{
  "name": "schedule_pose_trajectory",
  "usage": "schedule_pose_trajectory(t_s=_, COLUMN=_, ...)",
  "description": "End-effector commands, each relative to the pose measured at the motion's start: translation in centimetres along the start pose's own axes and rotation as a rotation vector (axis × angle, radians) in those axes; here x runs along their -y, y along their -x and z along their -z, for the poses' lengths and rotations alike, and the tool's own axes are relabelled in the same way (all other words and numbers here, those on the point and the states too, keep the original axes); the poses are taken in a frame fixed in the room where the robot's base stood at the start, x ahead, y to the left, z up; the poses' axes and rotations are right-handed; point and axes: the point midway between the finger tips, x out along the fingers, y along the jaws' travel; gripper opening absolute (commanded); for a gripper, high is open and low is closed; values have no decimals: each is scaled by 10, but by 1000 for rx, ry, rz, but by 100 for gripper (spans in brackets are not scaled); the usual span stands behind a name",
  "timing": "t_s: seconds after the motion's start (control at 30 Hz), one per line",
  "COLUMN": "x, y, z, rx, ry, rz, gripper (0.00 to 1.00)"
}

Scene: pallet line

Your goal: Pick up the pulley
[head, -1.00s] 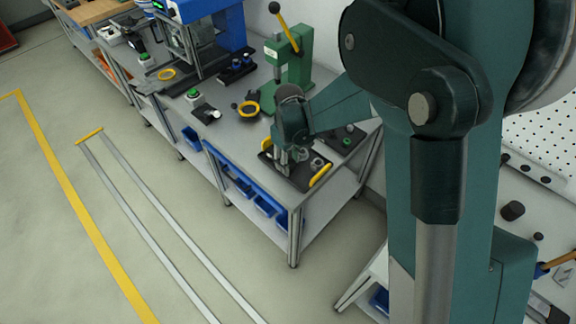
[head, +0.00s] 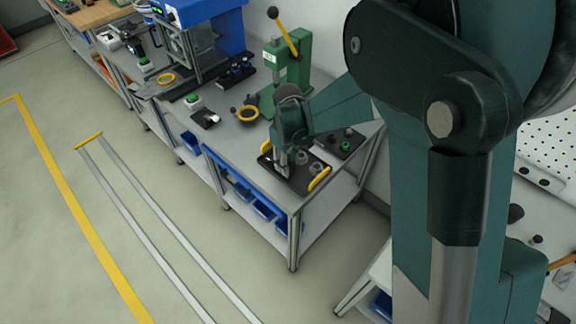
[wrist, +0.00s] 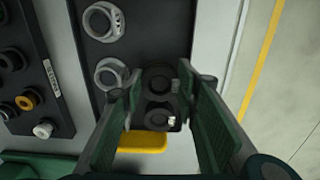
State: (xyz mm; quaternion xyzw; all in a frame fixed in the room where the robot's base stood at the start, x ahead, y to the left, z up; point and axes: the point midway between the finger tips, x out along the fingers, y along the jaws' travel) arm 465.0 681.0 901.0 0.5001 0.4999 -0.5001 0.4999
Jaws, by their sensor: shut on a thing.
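My gripper (wrist: 155,95) is over the black tray (wrist: 140,42), its two green-padded fingers closed on a dark part with round, ringed features (wrist: 158,115), which I take to be the pulley. The fingers hide its sides, and I cannot tell whether it is clear of the tray. Two grey ringed parts, one (wrist: 103,20) farther up and one (wrist: 110,73) beside the left finger, sit on the tray. In the head view my gripper (head: 283,168) is low at the tray, and the held part cannot be made out.
A second dark tray (wrist: 40,75) with several small round parts lies to the left. A yellow handle (head: 320,178) is on the near tray's edge.

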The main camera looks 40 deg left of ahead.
Motion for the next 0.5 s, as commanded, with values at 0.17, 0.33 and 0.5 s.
schedule_pose_trajectory(t_s=0.17, x=0, y=23, z=0, rx=0, ry=0, rz=0, gripper=17)
schedule_pose_trajectory(t_s=0.33, x=0, y=47, z=0, rx=0, ry=0, rz=0, gripper=17)
schedule_pose_trajectory(t_s=0.5, x=0, y=69, z=0, rx=0, ry=0, rz=0, gripper=17)
